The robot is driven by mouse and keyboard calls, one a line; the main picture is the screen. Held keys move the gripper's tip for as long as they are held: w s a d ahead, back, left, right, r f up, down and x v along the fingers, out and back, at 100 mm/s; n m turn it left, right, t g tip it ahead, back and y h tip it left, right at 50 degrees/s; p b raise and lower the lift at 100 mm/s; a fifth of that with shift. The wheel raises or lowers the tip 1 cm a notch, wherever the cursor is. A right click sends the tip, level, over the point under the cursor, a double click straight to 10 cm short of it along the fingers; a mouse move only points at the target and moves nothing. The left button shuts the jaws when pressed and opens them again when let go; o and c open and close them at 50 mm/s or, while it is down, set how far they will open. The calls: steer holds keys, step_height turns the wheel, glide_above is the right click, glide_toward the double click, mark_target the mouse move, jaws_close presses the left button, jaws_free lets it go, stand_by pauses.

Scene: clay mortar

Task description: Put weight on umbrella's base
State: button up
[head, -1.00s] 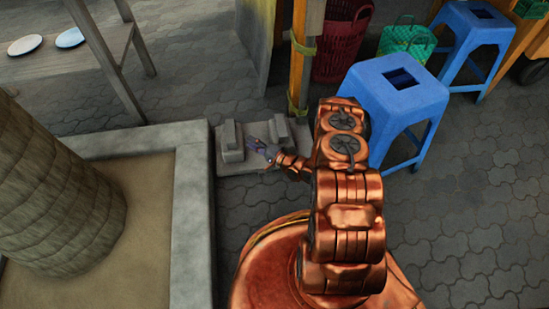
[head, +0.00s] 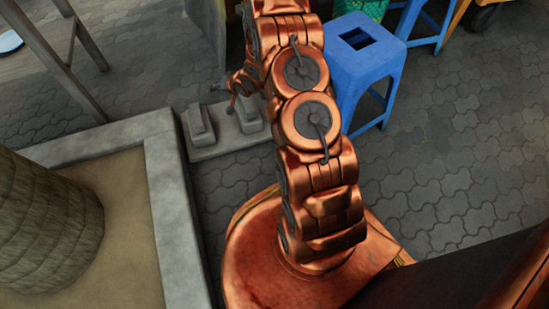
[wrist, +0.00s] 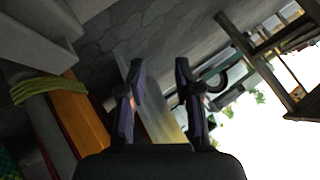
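A low grey concrete slab (head: 213,149), which looks like a base, lies beside the planter corner in the head view. Two grey blocks, a left one (head: 199,122) and a right one (head: 248,114), stand on it. Grey blocky concrete also fills the upper left of the wrist view (wrist: 38,30). I cannot tell which piece is the weight. No umbrella canopy shows. My gripper (wrist: 160,78) is open, its two dark fingers apart with nothing held between them.
A stone planter (head: 168,190) with a thick trunk (head: 45,215) is on the left. A blue stool (head: 368,65) stands to the right. An orange post (wrist: 78,112) with a green band (wrist: 48,88) is close in the wrist view. Paving at right is open.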

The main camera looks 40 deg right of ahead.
steer(key=s+r+n+g+h, duration=0.3)
steer(key=s+r+g+h, duration=0.15)
steer(key=s+r, duration=1.1)
steer(key=s+a+r+n+g, duration=0.1)
steer(key=s+a+r, duration=0.3)
steer(key=s, duration=0.7)
steer(key=s+a+r+n+g+y, duration=0.1)
steer(key=s+a+r+g, duration=0.2)
steer(key=s, duration=0.9)
steer(key=s+a+r+n+g+y, duration=0.1)
steer(key=s+a+r+g, duration=0.3)
steer(key=s+r, duration=0.4)
steer(key=s, duration=0.4)
steer(key=shift+a, duration=0.35)
steer(key=shift+r, duration=0.1)
